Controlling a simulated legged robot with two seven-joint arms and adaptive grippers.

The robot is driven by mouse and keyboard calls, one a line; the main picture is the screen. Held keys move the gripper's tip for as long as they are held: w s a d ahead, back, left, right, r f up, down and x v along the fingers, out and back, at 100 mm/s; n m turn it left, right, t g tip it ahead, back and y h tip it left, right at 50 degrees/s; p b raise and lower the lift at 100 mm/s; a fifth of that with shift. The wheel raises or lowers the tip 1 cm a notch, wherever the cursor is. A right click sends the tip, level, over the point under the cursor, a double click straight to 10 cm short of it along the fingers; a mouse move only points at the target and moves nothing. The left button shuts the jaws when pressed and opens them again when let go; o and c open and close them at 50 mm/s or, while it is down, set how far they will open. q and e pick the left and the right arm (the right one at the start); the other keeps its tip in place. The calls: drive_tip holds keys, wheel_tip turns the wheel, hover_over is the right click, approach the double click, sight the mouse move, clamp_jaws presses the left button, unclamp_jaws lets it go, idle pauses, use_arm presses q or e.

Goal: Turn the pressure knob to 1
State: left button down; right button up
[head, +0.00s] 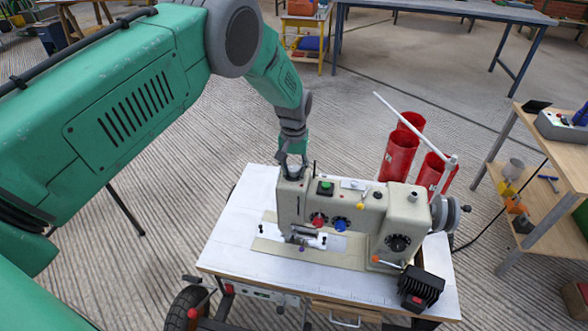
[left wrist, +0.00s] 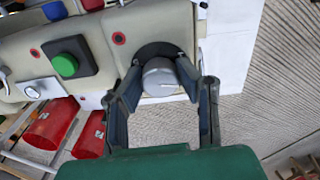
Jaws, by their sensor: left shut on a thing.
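The sewing machine (head: 340,205) is beige and stands on a white table. The pressure knob (left wrist: 160,76) is a silver-grey round knob with a white pointer line, on a dark round plate at the end of the machine's top. In the left wrist view the pointer line points right. No dial numbers can be read. My left gripper (head: 292,163) comes down from above and is shut on the knob, one finger on each side. It also shows in the left wrist view (left wrist: 162,90). My right gripper is not in view.
A green button (left wrist: 66,65) on a black base sits near the knob on the machine's top. A wooden shelf table (head: 535,165) is at the right.

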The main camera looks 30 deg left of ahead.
use_arm(q)
drive_tip(key=n, duration=0.4)
drive_tip(key=shift+w+r, duration=0.15)
drive_tip(key=shift+w, duration=0.1)
drive_tip(key=shift+n, duration=2.1)
drive_tip(key=c, duration=1.5)
unclamp_jaws()
drive_tip(key=o, duration=0.3)
